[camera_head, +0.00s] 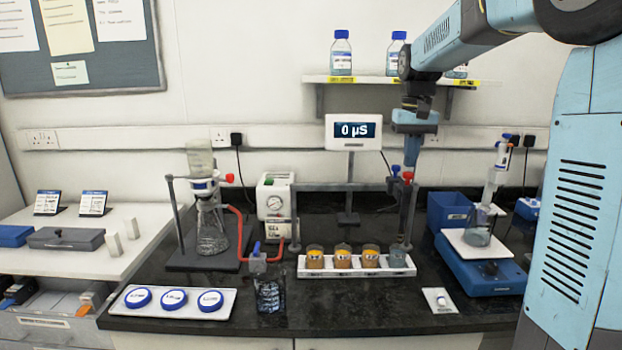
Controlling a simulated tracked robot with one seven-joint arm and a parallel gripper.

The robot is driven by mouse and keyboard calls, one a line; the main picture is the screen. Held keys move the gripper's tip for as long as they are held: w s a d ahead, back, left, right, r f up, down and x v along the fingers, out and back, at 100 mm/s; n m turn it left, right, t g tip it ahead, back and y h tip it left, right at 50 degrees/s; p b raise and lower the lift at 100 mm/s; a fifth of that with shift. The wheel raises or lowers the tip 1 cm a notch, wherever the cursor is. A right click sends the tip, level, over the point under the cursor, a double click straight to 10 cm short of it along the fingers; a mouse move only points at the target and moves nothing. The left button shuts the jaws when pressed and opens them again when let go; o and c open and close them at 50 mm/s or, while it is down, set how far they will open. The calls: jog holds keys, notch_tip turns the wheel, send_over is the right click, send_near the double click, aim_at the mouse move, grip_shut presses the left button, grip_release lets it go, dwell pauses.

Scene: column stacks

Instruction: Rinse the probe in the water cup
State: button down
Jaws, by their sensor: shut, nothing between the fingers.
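My gripper (411,152) hangs from the arm at right of centre, pointing down over the right end of a white rack (345,271). It is shut and empty, close to a red and blue clamp (407,177) on a metal stand. A slim dark rod, perhaps the probe (404,220), runs below the clamp to a grey cup (397,256) at the rack's right end; whether its tip is inside is unclear. The meter (353,132) reads 0 µS.
Several orange cups (343,257) fill the rack's left part. A glass beaker (268,295) and a tray of blue lids (172,302) stand front left. A filter flask (210,230) and pump (275,205) are behind. A blue stirrer (480,268) is at right.

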aim_at(408, 179)
jog(key=shift+f, duration=0.15)
jog(key=shift+f, duration=3.2)
jog(key=shift+r, duration=3.5)
jog(key=shift+s+r, duration=0.1)
jog(key=shift+s, duration=0.1)
jog(key=s+f+t, duration=0.2)
jog(key=s+f, duration=0.1)
jog(key=s, duration=1.1)
jog(key=s+f+t, duration=0.2)
jog(key=s+t, duration=0.1)
jog(key=s, duration=1.1)
jog(key=shift+f+t, duration=0.3)
jog(key=shift+f, duration=0.1)
